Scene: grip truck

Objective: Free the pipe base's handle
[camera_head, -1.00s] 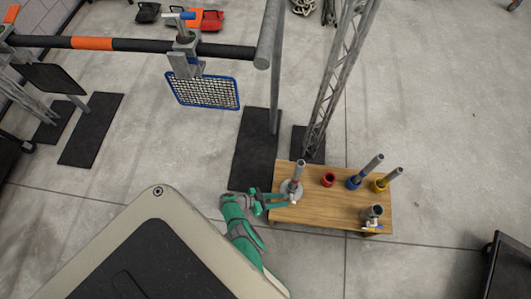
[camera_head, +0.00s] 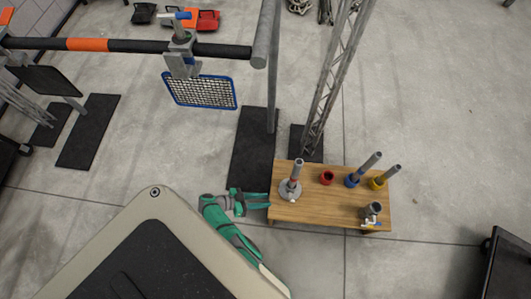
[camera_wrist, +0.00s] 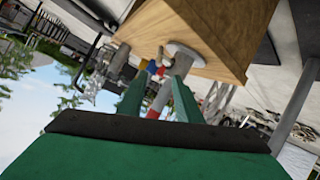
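The pipe base (camera_head: 290,191) is a grey round foot with an upright pipe marked by a red band. It stands at the left end of a wooden table (camera_head: 325,212). Its small pale handle (camera_head: 292,200) is low on the near side. My green gripper (camera_head: 268,200) is at the table's left edge, left of the pipe base and apart from it. In the wrist view, the two fingers of my gripper (camera_wrist: 160,80) are spread with nothing held. The pipe base (camera_wrist: 180,66) shows beyond them, tilted in that view, partly hidden by the fingers.
A red cup (camera_head: 327,178), a blue holder (camera_head: 352,182) and a yellow holder (camera_head: 378,184) stand on the table; the latter two have pipes. A grey clamp piece (camera_head: 373,210) is at the front right. A lattice truss (camera_head: 330,85) and a post rise behind.

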